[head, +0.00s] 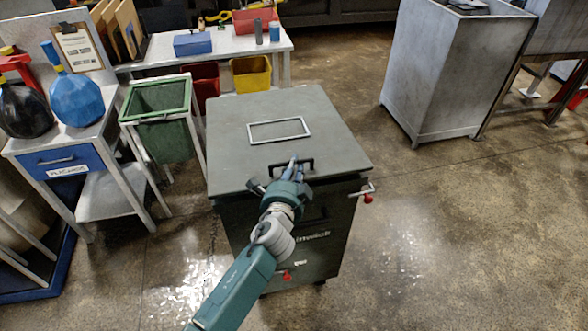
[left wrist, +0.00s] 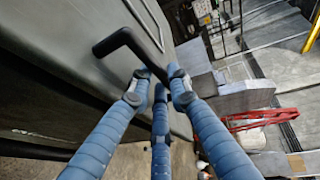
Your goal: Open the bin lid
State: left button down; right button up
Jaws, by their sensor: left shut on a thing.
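The dark grey bin (head: 320,232) stands in the middle of the head view. Its flat lid (head: 235,130) lies closed on top, with a light rectangular frame on it. The black lid handle (head: 308,163) is at the lid's front edge and also shows in the left wrist view (left wrist: 118,40). My left gripper (head: 293,168) reaches in from the front and is shut on the handle. In the left wrist view its blue fingers (left wrist: 160,88) close around one end of the handle. My right gripper is not in view.
Red-tipped latches (head: 367,197) show at the bin's front right and lower front. A green bin (head: 165,140) in a frame and a workbench with a blue drawer (head: 62,160) stand left. A grey cabinet (head: 440,75) stands back right. The floor to the right is clear.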

pick_arm(q)
jog(key=w+a+r+p, duration=0.1)
jog(key=w+r, duration=0.3)
jog(key=r, duration=0.5)
jog(key=w+a+r+g+p, duration=0.1)
jog(key=w+r+p, duration=0.2)
jog(key=r, duration=0.6)
jog(key=w+a+r+n+g+p, duration=0.1)
jog(key=w+a+r+p, duration=0.1)
jog(key=w+r, duration=0.3)
jog(key=shift+r, duration=2.15)
